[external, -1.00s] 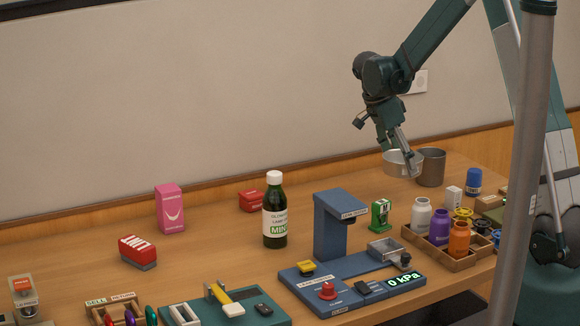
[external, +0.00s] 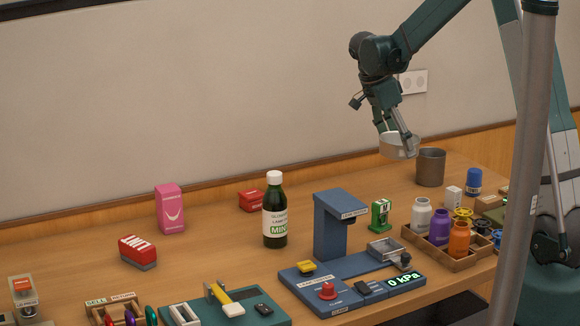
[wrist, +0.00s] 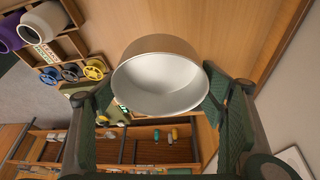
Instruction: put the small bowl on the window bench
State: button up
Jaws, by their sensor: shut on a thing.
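My gripper (external: 399,141) is shut on the small bowl (external: 397,151), a pale metal bowl, and holds it above the wooden counter. In the wrist view, the bowl (wrist: 160,83) sits between the two green fingers, its pale inside showing. In the external view, a finger covers part of the bowl. A taller grey metal cup (external: 430,168) stands on the counter just to the right of and below the bowl. I cannot make out a window bench in either view.
The counter (external: 225,240) holds a green bottle (external: 274,212), a blue leak-testing stand (external: 330,226) and a wooden tray (external: 450,259) of bottles. A plain wall stands behind. Shelving (wrist: 150,150) shows low in the wrist view.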

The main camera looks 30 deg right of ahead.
jog(key=w+a+n+t+y, duration=0.15)
jog(key=w+a+n, duration=0.35)
jog(key=a, duration=1.7)
jog(key=w+a+n+t, duration=0.2)
jog(key=w+a+n, duration=0.3)
jog(key=a, duration=1.8)
jog(key=s+a+n+t+y, duration=0.1)
jog(key=s+a+n, duration=0.35)
jog(key=a, duration=1.05)
jog(key=s+a+n+y, duration=0.15)
jog(key=s+a, duration=0.55)
jog(key=a, duration=0.8)
jog(key=s+a+n+t, duration=0.1)
jog(key=s+a+n, duration=0.35)
jog(key=a, duration=1.05)
jog(key=shift+s+f+p, duration=0.15)
jog(key=shift+f, duration=1.15)
jog(key=shift+s+f+p, duration=0.15)
jog(key=shift+f, duration=1.1)
jog(key=shift+f, duration=3.15)
